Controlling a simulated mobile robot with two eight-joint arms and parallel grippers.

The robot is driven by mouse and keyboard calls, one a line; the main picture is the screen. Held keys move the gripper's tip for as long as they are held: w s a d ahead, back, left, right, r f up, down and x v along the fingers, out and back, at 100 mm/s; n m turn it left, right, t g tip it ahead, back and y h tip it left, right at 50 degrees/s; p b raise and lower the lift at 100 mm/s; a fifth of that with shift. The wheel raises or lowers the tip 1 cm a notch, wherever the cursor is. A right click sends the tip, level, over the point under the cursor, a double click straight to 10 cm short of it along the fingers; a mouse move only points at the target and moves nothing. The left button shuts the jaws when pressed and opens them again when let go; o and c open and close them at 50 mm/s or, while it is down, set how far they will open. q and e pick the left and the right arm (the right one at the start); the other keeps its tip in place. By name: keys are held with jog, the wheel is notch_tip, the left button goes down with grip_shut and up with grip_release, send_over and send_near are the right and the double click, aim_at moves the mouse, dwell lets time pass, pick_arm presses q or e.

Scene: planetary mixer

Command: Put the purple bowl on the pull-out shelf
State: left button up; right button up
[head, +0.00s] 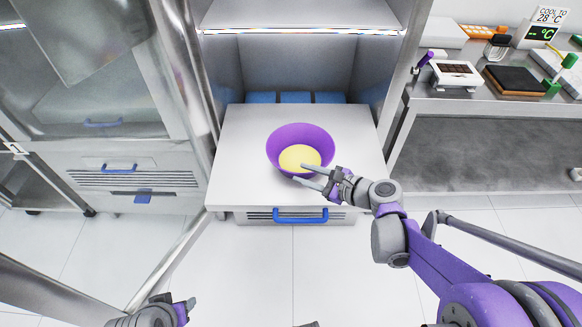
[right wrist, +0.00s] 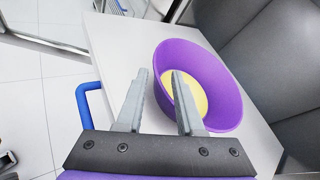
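The purple bowl (head: 287,140), with a pale yellow mass inside, stands upright on the white pull-out shelf (head: 240,180). The bowl also shows in the right wrist view (right wrist: 222,85). My right gripper (head: 304,174) is at the near right side of the bowl. Its fingers (right wrist: 161,74) are apart: one reaches over the rim into the bowl, the other is outside the wall. I see a gap between them and no clear grip on the wall. My left gripper (head: 184,308) is at the bottom edge, away from the shelf, and mostly cut off.
The shelf extends from a steel cabinet with blue items (head: 295,98) at its back. A blue handle (head: 300,216) is on the drawer front. An open door frame (head: 180,80) stands at left. A side table (head: 440,95) with instruments is at right. Shelf space around the bowl is clear.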

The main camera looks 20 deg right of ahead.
jog(key=s+f+n+g+h, duration=0.2)
jog(key=s+n+g+h, duration=0.1)
jog(key=s+n, duration=0.8)
jog(key=s+f+n+g+h, duration=0.3)
jog(key=s+n+h, duration=0.2)
jog(key=s+n, duration=0.6)
jog(key=shift+f+n+g, duration=0.15)
jog(key=shift+n+g, duration=0.15)
jog(key=shift+n, duration=0.9)
